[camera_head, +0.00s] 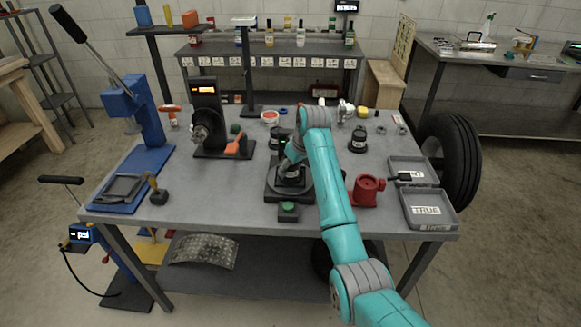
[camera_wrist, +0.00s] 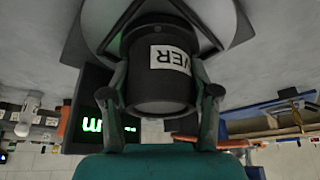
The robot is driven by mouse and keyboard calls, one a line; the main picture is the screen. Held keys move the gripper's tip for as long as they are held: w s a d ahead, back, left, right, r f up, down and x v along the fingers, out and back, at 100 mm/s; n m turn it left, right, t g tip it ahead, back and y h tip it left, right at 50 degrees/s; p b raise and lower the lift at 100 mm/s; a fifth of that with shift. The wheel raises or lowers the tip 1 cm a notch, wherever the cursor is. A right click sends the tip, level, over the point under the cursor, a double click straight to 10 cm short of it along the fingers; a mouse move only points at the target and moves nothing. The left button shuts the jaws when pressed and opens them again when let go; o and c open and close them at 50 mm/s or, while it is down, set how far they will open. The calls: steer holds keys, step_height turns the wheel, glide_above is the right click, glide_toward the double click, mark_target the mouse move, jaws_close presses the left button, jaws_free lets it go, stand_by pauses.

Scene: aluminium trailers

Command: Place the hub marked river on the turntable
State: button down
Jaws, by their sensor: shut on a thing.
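A dark cylindrical hub (camera_wrist: 158,95) with a white label fills the middle of the wrist view. The label's readable letters are "VER"; the rest is hidden around the curve. My gripper (camera_wrist: 158,74) is shut on the hub, one finger on each side. The hub is at the pale disc of the turntable (camera_wrist: 226,18), apparently resting on it; I cannot tell full contact. In the head view, my gripper (camera_head: 291,160) is over the turntable (camera_head: 273,190), with the hub (camera_head: 290,173) partly hidden by the arm.
Two other dark hubs stand on the table, one right (camera_head: 358,139) and one behind the turntable (camera_head: 276,134). A green button box (camera_head: 289,209) is in front. A red vise-like piece (camera_head: 367,190) and grey trays (camera_head: 429,207) are to the right. A black machine (camera_head: 207,118) stands left.

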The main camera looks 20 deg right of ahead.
steer(key=shift+c, duration=1.4)
jaws_free()
steer(key=shift+f, duration=0.1)
steer(key=v, duration=1.2)
